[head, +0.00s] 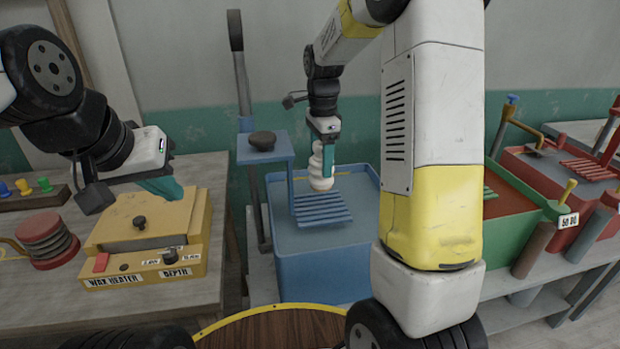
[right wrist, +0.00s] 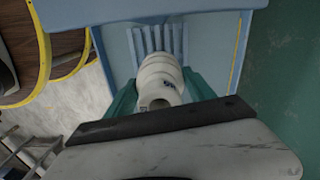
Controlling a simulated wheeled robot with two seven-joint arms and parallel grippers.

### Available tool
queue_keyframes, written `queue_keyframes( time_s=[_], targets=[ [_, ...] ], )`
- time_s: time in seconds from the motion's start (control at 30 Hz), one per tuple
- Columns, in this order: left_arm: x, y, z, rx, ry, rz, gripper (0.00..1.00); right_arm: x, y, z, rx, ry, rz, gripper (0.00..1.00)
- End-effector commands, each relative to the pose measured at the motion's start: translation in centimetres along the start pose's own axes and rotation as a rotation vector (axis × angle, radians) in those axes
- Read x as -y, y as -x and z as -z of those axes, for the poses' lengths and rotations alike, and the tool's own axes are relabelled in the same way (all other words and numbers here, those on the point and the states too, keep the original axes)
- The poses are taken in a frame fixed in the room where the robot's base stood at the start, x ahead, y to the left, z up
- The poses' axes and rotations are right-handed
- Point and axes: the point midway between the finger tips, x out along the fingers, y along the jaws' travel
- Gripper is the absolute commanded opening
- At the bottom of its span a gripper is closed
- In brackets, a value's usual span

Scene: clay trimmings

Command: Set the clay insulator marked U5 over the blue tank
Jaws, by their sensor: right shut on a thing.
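My right gripper (head: 325,150) is shut on a white ribbed clay insulator (head: 317,168) and holds it roughly upright over the blue tank (head: 320,280). The insulator is above the blue slatted rack in the tank; the gap to the rack is hard to judge. In the right wrist view, the insulator (right wrist: 160,75) sits between the teal fingers (right wrist: 160,95), with a small blue mark on its side too small to read surely. The slats show beyond it. My left gripper (head: 162,187) hangs over the yellow wax heater (head: 140,262); its finger gap is not clear.
A blue shelf with a black knob (head: 262,141) stands at the tank's left back, beside a tall grey lever (head: 236,60). A green tank (head: 515,225) and a red tank (head: 560,175) stand to the right. A red coil (head: 45,240) lies at left. My right arm hides part of the bench.

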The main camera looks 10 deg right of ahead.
Motion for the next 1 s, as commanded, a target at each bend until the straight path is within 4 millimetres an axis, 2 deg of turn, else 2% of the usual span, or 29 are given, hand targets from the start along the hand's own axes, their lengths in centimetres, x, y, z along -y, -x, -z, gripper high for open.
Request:
queue_keyframes(
  time_s=[0.1,0.37,0.57,0.97,1.0],
  targets=[
    [0.0,0.0,0.0,0.000,0.000,0.000,0.00,0.0,-2.0,0.0,0.000,-0.001,-0.001,0.00],
    [0.0,0.0,0.0,0.000,0.000,0.000,0.00,0.0,-4.0,0.0,0.000,0.000,0.001,0.00],
    [0.0,0.0,0.0,0.000,0.000,0.000,0.00,0.0,-6.6,0.0,0.000,0.000,0.000,0.00],
    [0.0,0.0,0.0,0.000,0.000,0.000,0.00,0.1,-7.2,0.0,0.000,0.000,0.002,0.00],
    [0.0,0.0,0.0,0.000,0.000,0.000,0.00,0.1,-7.2,0.0,0.000,0.000,0.001,0.71]
  ],
)
